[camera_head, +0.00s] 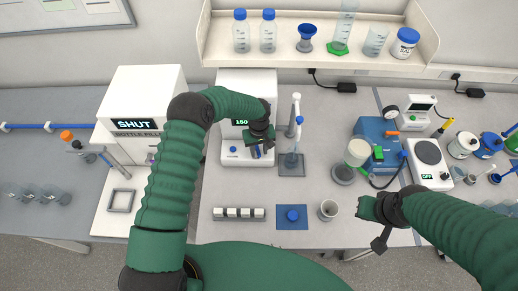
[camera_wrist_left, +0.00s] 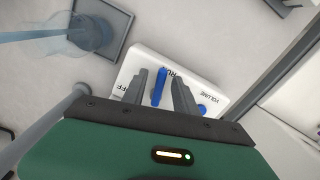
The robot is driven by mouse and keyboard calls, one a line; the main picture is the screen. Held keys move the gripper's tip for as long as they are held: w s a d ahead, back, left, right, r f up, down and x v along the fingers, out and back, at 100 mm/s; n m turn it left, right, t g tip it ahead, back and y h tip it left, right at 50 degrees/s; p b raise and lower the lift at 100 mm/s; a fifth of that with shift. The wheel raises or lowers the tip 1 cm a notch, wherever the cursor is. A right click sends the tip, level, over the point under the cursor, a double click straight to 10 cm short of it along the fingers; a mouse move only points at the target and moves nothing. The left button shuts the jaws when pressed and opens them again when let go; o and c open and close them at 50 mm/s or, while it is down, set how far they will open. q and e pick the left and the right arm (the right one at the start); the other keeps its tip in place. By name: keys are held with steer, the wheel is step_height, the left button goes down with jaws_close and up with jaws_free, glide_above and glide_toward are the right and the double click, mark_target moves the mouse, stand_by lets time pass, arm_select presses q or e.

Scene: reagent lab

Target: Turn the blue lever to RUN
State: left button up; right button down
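The blue lever (camera_wrist_left: 160,87) stands on the white front panel (camera_wrist_left: 200,85) of a dispenser in the left wrist view. Its far end lies close beside the RUN lettering, which is partly covered. OFF is printed to its left, and a blue knob (camera_wrist_left: 202,109) lies by VOLUME to its right. My left gripper (camera_wrist_left: 162,88) is open, with one finger on each side of the lever and visible gaps. In the head view my left gripper (camera_head: 262,143) is over the dispenser (camera_head: 247,87), whose display reads 150. My right gripper (camera_head: 378,226) hangs over the front table edge; its opening is unclear.
A clear vessel (camera_wrist_left: 90,33) on a grey plate stands beside the panel. A bottle filler (camera_head: 147,92) reading SHUT is left of the dispenser. A blue mat (camera_head: 283,224), a cup (camera_head: 328,209) and a striped bar (camera_head: 238,213) lie in front. A shelf (camera_head: 215,55) runs behind.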

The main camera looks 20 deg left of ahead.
arm_select(q)
steer(key=shift+w+a+f, duration=0.1)
steer(key=shift+w, duration=0.05)
steer(key=c, duration=0.4)
steer(key=shift+a, duration=0.1)
jaws_close()
steer(key=b, duration=0.1)
steer(key=m+b, duration=0.1)
steer(key=shift+a+f+m+b, duration=0.2)
steer(key=shift+f+m+b, duration=0.1)
steer(key=shift+b, duration=0.05)
steer(key=shift+a+r+m+b, duration=0.25)
steer(key=shift+m+b, duration=0.25)
steer(key=shift+m, duration=0.2)
steer(key=shift+s+r, duration=0.15)
steer(key=shift+s, duration=0.05)
steer(key=shift+o, duration=1.1)
jaws_free()
steer(key=shift+o, duration=0.9)
steer(key=shift+s, duration=0.15)
